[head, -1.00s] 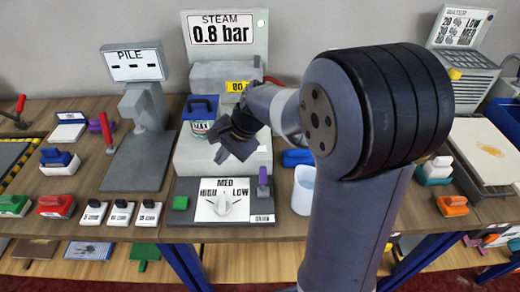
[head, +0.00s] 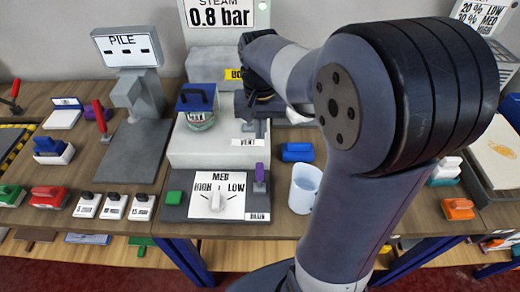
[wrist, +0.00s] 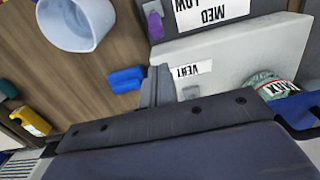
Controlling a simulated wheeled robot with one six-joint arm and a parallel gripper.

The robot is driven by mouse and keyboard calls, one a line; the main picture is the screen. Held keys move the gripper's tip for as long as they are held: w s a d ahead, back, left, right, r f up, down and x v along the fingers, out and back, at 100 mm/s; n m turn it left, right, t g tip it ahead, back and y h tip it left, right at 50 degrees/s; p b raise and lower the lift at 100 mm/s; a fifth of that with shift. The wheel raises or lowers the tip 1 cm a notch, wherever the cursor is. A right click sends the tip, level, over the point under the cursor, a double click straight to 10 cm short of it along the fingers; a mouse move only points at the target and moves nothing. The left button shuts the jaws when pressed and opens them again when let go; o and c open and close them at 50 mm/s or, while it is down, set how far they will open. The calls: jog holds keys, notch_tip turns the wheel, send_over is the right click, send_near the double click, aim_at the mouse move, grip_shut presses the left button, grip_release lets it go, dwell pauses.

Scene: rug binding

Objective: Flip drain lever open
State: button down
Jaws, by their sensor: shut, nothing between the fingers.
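The purple drain lever (head: 260,176) stands upright at the right end of the dark control plate (head: 176,212), behind the DRAIN label (head: 258,216). In the wrist view the purple lever (wrist: 154,22) shows near the top, beside the light machine body. My gripper (head: 258,127) is shut and empty, above the right side of the steam machine near the VENT label (head: 248,142), behind the drain lever and apart from it. Its closed fingers (wrist: 157,84) also show in the wrist view. Part of the gripper is hidden by its own wrist in the head view.
A white dial panel (head: 217,195) and a green button (head: 173,198) lie left of the lever. A white cup (head: 305,188) and a blue block (head: 297,152) stand to its right.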

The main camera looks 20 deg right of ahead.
aim_at(260, 164)
notch_tip(260, 164, down, 10)
jog(key=shift+r, duration=0.1)
dwell(0.4)
jog(key=shift+s+a, duration=0.1)
jog(key=shift+s, duration=0.1)
jog(key=s+t+b, duration=0.1)
jog(key=b, duration=0.1)
jog(key=s+t+h+b, duration=0.1)
jog(key=t+b, duration=0.1)
jog(key=shift+s+a+r+b, duration=0.15)
jog(key=shift+a+r+b, duration=0.05)
jog(key=shift+a+b, duration=0.2)
jog(key=s+t+b, duration=0.1)
jog(key=t+b, duration=0.1)
jog(key=b, duration=0.1)
jog(key=s+a+t+h+b, duration=0.1)
jog(key=s+b, duration=0.1)
jog(key=b, duration=0.2)
jog(key=shift+s+r+t, duration=0.1)
jog(key=shift+r+t, duration=0.1)
jog(key=shift+t, duration=0.2)
jog(key=shift+s+a+r+b, duration=0.15)
jog(key=shift+s+b, duration=0.2)
jog(key=shift+b, duration=0.2)
jog(key=shift+s, duration=0.2)
